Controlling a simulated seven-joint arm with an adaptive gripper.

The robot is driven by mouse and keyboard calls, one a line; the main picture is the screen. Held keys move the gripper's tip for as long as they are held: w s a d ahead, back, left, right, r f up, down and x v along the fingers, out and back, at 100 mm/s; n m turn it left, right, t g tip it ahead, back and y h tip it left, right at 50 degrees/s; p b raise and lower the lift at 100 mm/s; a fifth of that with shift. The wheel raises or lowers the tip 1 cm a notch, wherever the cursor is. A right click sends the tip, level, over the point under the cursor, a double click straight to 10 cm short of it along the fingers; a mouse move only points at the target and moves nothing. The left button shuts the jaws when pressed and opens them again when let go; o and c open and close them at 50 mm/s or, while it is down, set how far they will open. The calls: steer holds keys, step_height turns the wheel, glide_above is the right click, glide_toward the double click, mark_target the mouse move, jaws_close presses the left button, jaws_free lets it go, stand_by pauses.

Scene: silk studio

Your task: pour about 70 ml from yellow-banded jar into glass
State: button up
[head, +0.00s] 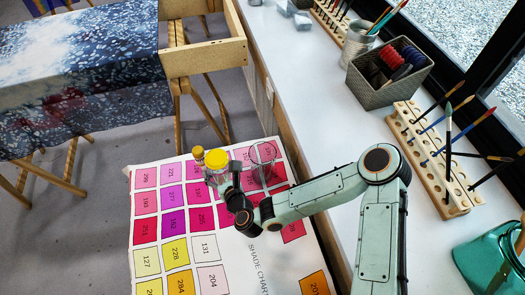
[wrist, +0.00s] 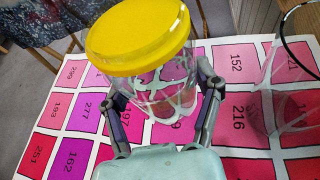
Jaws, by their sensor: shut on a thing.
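The clear jar (head: 216,176) has a wide yellow top (head: 214,159). My gripper (head: 228,181) is shut on the jar. In the wrist view the jar (wrist: 160,95) stands between my two fingers, close to upright, its yellow top (wrist: 138,36) toward the camera. I cannot tell whether its base touches the chart below. The clear, empty-looking glass (head: 263,155) is just right of the jar, apart from it. The glass (wrist: 290,85) also shows at the right edge of the wrist view, partly cut off.
A shade chart (head: 206,249) of coloured squares lies below. A small brown-topped object (head: 198,152) is close to the jar's left. The white bench (head: 318,105) holds a basket (head: 385,90), a wooden brush rack (head: 432,160) and a teal container (head: 485,262). A patterned cloth (head: 80,70) hangs at left.

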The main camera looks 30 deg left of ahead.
mark_target(227, 165)
steer(key=shift+w, duration=0.1)
steer(key=shift+w+d+r+m+g+y, duration=0.4)
steer(key=shift+r+m+y, duration=0.15)
steer(key=shift+m, duration=0.4)
steer(key=shift+w+d+r+m+g+y, duration=0.35)
steer(key=shift+d+r+m+y, duration=0.15)
steer(key=shift+m, duration=0.45)
steer(key=shift+w+d+r+m+y+p, duration=0.1)
steer(key=shift+r+m+y+p, duration=0.1)
steer(key=shift+r+m+y, duration=0.65)
steer(key=shift+w+d+r+m+y+p, duration=0.15)
steer(key=shift+r+m+y, duration=0.25)
steer(key=shift+r+m, duration=0.85)
steer(key=shift+a, duration=0.15)
steer(key=shift+s+f+m+y, duration=0.1)
steer(key=shift+f+m+y, duration=0.15)
steer(key=shift+m, duration=0.35)
steer(key=shift+r+m+y, duration=0.45)
steer(key=shift+r+m, duration=0.15)
steer(key=shift+m, duration=0.2)
steer(key=shift+w+d+r+m+t, duration=0.2)
steer(key=shift+w+r+m+t, duration=0.05)
steer(key=shift+m, duration=0.15)
